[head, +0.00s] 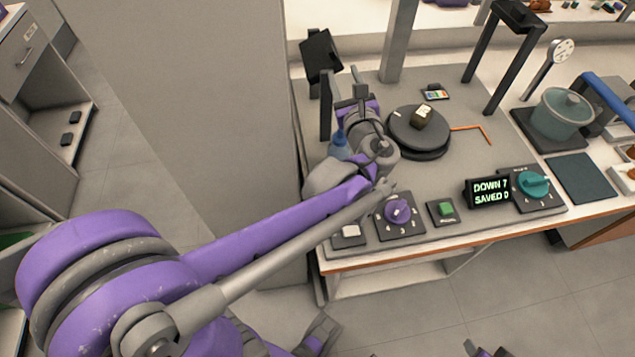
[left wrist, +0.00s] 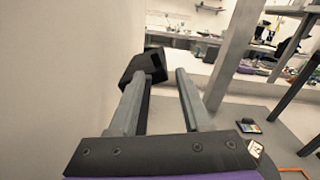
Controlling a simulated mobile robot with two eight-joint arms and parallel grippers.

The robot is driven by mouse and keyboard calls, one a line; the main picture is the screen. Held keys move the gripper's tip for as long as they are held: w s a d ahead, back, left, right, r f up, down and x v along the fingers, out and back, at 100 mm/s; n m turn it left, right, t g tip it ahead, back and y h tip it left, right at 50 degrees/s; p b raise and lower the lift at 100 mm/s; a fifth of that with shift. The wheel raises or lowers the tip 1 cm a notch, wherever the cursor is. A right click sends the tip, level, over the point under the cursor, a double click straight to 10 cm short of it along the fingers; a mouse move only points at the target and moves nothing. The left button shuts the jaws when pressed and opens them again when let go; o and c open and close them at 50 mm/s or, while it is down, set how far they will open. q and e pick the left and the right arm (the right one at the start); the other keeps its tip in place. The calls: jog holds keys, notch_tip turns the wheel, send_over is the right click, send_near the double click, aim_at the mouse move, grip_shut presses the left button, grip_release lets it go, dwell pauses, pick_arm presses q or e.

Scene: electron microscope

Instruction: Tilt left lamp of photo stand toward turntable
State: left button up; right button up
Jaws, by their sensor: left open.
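The left lamp (head: 321,52) is a black tilted panel on a dark post (head: 326,106) at the table's back left. In the left wrist view the black lamp head (left wrist: 145,65) is beyond the fingertips, partly behind the left finger. My left gripper (head: 360,92) is open, right of the post and lower in the picture than the lamp head. Its two grey fingers show apart in the left wrist view (left wrist: 159,74), with nothing clearly held. Contact with the lamp cannot be told.
A grey upright column (head: 398,40) stands behind the turntable. A control row with a purple knob (head: 398,209), a green button (head: 445,209) and a display (head: 489,192) lines the front edge. A black arch-like stand (head: 477,50) is at the back right. A grey wall panel (head: 200,100) borders the left.

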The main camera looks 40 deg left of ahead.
pick_arm(q)
jog(key=s+d+f+n+g+h+p, duration=0.1)
jog(key=s+d+f+n+g+h, duration=0.2)
jog(key=s+f+n, duration=0.3)
jog(key=s+d+f+n+g+h+p, duration=0.2)
jog(key=s+f+n+h, duration=0.4)
jog(key=s+n, duration=0.5)
jog(key=d+f+g, duration=0.1)
jog(key=d, duration=0.1)
jog(key=shift+s+d+n+p, duration=0.3)
jog(key=shift+d, duration=0.1)
